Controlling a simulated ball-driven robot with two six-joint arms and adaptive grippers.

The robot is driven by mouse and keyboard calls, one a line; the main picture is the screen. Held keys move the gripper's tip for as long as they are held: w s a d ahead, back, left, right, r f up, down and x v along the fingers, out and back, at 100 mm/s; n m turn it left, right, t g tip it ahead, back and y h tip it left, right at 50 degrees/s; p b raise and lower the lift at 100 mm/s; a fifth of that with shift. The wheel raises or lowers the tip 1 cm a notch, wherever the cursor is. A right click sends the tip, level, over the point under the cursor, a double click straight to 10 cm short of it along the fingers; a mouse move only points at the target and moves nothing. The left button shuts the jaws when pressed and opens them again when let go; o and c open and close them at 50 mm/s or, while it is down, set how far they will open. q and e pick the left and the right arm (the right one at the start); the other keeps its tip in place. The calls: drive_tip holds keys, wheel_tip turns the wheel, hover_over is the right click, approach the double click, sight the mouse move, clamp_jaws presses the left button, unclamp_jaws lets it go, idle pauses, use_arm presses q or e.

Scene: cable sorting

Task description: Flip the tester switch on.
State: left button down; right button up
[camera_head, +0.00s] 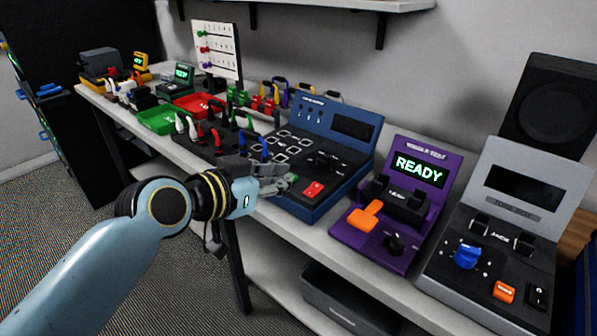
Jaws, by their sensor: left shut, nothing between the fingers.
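The tester is a blue console (357,125) with a dark, blank display on its raised back and a black sloped top. My left gripper (288,182) is shut and empty, just left of the red switch at the console's front left corner. A small gap seems to separate the fingertips from the switch; I cannot tell whether they touch the console. The switch is unobstructed, but its tilt is too small to read. My right gripper is out of view.
A grey device (530,175) with a blue knob is farther right. Green (155,119) and red trays and several coloured cable plugs crowd the bench to the left.

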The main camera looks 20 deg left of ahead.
use_arm(q)
drive_tip(key=v, duration=0.3)
drive_tip(key=shift+s+f, duration=0.25)
drive_tip(key=shift+f, duration=0.05)
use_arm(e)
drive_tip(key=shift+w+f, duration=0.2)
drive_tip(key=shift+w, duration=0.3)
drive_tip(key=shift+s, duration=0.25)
use_arm(q)
drive_tip(key=shift+f, duration=0.1)
